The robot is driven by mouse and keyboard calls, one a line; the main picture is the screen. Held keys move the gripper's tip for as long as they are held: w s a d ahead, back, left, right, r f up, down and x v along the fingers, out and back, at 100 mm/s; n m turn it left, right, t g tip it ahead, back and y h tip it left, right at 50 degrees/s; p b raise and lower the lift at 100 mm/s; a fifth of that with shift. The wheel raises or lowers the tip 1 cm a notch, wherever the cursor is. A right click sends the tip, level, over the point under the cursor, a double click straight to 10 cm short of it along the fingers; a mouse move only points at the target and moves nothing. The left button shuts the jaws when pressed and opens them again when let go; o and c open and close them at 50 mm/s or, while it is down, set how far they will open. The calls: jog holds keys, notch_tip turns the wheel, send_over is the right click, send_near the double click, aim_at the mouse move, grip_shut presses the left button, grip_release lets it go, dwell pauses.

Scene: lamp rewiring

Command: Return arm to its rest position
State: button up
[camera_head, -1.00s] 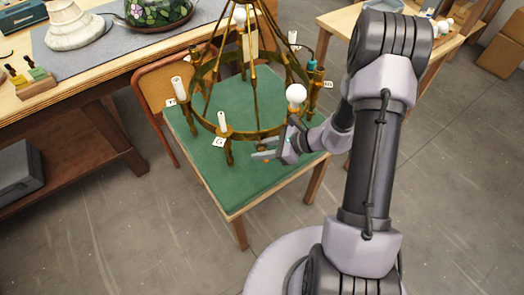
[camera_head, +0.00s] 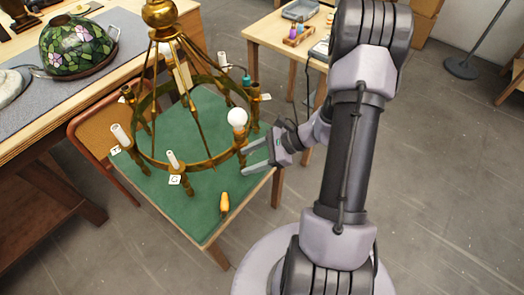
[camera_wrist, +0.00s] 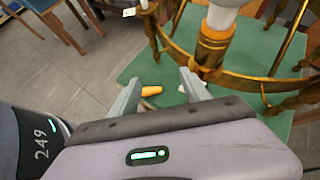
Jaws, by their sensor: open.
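My gripper (camera_head: 244,159) is open and empty at the right edge of the green-topped table (camera_head: 185,215). The brass ring chandelier (camera_head: 196,166) stands on that table, left of my gripper. A white bulb (camera_head: 237,117) sits in the chandelier socket nearest my gripper. In the wrist view the bulb's lower part (camera_wrist: 222,12) shows above the right finger. An orange-handled tool (camera_head: 225,203) lies on the green top near the front edge, apart from my fingers. In the wrist view the orange handle (camera_wrist: 151,90) shows between the fingers, beyond them.
A workbench (camera_head: 60,120) with a stained-glass lampshade (camera_head: 78,45) stands at left. A small wooden table (camera_head: 268,38) with small items is at the back. Grey floor (camera_head: 440,190) is open at right.

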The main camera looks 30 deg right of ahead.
jog(key=s+p+v, duration=0.1)
jog(key=v, duration=0.4)
jog(key=s+a+r+n+g+h+b, duration=0.2)
jog(key=a+r+n+g+h, duration=0.15)
jog(key=a+r+n, duration=0.75)
jog(key=s+a+r+n+t+h+b, duration=0.1)
jog(key=s+a+r+n+t+h, duration=0.2)
jog(key=s+a+r+n, duration=0.3)
notch_tip(320, 180, up, 4)
jog(key=s+n+h, duration=0.1)
jog(key=s+n, duration=0.1)
jog(key=shift+s, duration=0.4)
jog(key=shift+o, duration=0.2)
jog(key=shift+f+t, duration=0.1)
jog(key=shift+t, duration=0.15)
